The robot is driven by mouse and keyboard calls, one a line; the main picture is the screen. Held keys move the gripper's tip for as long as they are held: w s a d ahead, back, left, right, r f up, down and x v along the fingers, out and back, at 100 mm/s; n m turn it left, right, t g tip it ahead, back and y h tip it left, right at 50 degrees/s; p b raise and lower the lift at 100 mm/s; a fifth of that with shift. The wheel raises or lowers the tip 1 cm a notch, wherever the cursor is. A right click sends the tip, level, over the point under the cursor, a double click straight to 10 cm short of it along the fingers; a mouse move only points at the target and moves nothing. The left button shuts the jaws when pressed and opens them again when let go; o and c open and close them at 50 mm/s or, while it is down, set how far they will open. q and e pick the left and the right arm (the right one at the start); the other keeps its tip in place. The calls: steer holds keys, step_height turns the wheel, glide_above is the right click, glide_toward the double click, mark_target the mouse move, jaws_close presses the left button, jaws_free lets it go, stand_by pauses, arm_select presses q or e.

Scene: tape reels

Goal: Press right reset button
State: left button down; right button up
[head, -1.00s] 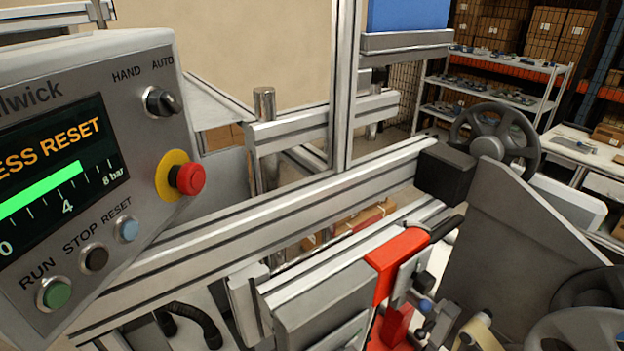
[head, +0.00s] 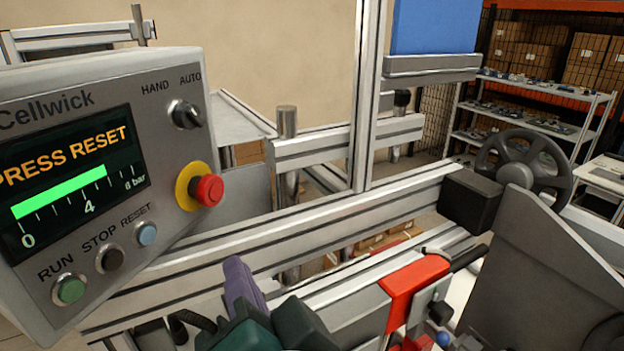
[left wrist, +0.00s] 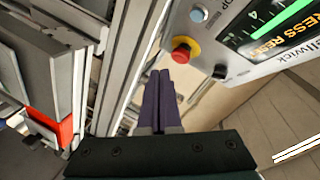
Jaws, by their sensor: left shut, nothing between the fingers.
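The blue reset button (head: 146,234) is on the front of the grey control panel (head: 160,90), under the label RESET, right of the black stop button (head: 110,258) and green run button (head: 70,290). The panel screen (head: 70,180) reads PRESS RESET with a green bar. The reset button also shows at the top of the left wrist view (left wrist: 198,14). My left gripper (head: 238,270), with purple fingers, is shut and empty, below and right of the reset button, apart from it. The fingers also show in the left wrist view (left wrist: 160,76). My right gripper is not in view.
A red emergency stop (head: 208,190) on a yellow ring sticks out right of the reset button. A selector knob (head: 187,114) is above it. Aluminium rails (head: 300,230) run behind the fingers. A red fixture part (head: 415,280) and black handwheel (head: 520,160) are to the right.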

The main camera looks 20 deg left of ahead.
mark_target(147, 235)
arm_select(q)
steer(key=shift+w+a+p, duration=0.2)
steer(key=shift+a+p, duration=1.3)
steer(key=shift+a, duration=2.95)
steer(key=shift+a, duration=0.15)
steer(key=shift+a, duration=0.3)
steer(key=shift+a, duration=0.4)
steer(key=shift+d, duration=0.1)
steer(key=shift+d+b, duration=0.35)
steer(key=shift+d, duration=0.4)
